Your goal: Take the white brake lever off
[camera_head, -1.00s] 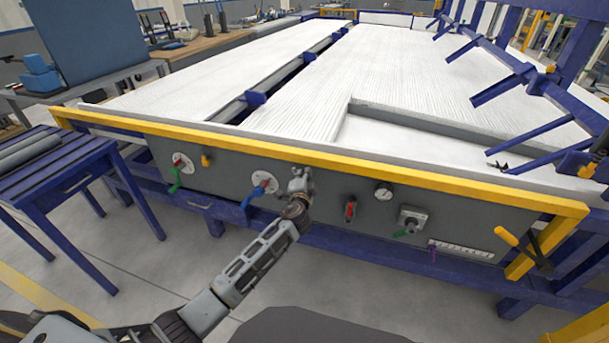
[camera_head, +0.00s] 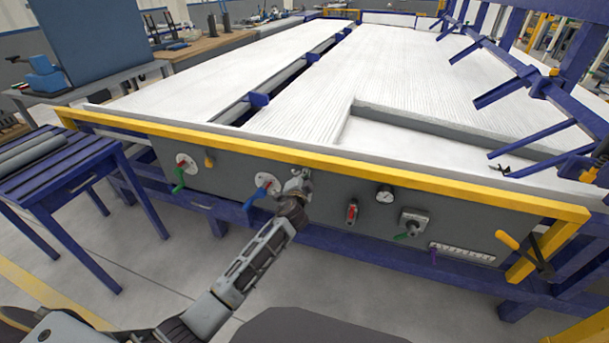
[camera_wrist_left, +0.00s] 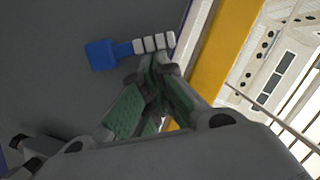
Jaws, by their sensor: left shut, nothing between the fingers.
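My left gripper (camera_head: 299,178) is in front of the grey control panel (camera_head: 330,190), just right of the blue lever (camera_head: 263,189). It is shut and empty. In the left wrist view its green-padded fingers (camera_wrist_left: 158,66) meet beside a blue-ended piece (camera_wrist_left: 103,54) with a white ribbed part (camera_wrist_left: 154,43). I cannot tell whether the fingers touch it. I cannot make out a separate white brake lever in the head view; the gripper hides that patch of panel. My right gripper is not in view.
The panel also bears a green lever (camera_head: 179,180), a small yellow lever (camera_head: 209,158), a red lever (camera_head: 351,213), a gauge (camera_head: 385,194) and a yellow handle (camera_head: 508,240). A yellow rail (camera_head: 400,178) runs above. A blue table (camera_head: 60,178) stands at left.

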